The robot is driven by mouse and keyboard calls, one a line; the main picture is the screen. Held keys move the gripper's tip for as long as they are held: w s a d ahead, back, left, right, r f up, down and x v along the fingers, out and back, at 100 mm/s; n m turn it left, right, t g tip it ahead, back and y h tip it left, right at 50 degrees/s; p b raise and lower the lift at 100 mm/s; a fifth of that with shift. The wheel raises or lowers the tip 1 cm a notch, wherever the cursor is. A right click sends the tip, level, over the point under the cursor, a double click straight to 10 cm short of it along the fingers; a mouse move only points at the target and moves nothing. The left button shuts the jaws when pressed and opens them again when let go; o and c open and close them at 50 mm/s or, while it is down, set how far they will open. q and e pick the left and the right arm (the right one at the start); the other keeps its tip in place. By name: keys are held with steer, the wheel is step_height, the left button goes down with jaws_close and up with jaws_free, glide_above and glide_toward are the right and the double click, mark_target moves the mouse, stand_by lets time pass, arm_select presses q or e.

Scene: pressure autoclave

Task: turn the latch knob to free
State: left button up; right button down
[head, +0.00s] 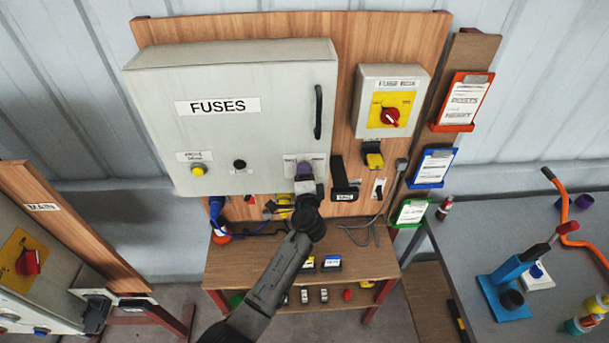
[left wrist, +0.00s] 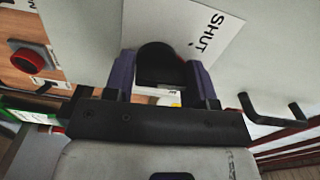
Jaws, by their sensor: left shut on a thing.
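The latch knob (left wrist: 160,62) is black and sits on the grey door of the FUSES cabinet (head: 240,135), beside a white label (left wrist: 212,32) that reads "SHUT" in the left wrist view. My left gripper (head: 306,172) is at the lower right of the cabinet door. In the left wrist view its two purple fingers (left wrist: 162,76) stand on either side of the knob and are shut on it. In the head view the gripper hides the knob and part of its label. The cabinet door looks closed. My right gripper is not in view.
A black door handle (head: 318,112) stands out above the knob. To the right are a fuse box with a red rotary switch (head: 390,117) and a black lever (head: 344,180). A wooden shelf (head: 225,265) lies below. A grey table (head: 460,250) stands at the right.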

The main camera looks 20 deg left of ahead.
arm_select(q)
steer(key=m, duration=0.1)
steer(key=m+p, duration=0.1)
steer(key=m, duration=0.2)
steer(key=shift+r+m, duration=0.3)
steer(key=m+p, duration=0.2)
steer(key=m, duration=0.2)
steer(key=shift+w+d, duration=0.1)
steer(key=shift+f+m+p, duration=0.15)
steer(key=shift+m+p, duration=0.15)
steer(key=shift+m, duration=0.3)
steer(key=shift+d, duration=0.1)
steer(key=o, duration=0.9)
steer(key=shift+f, duration=0.1)
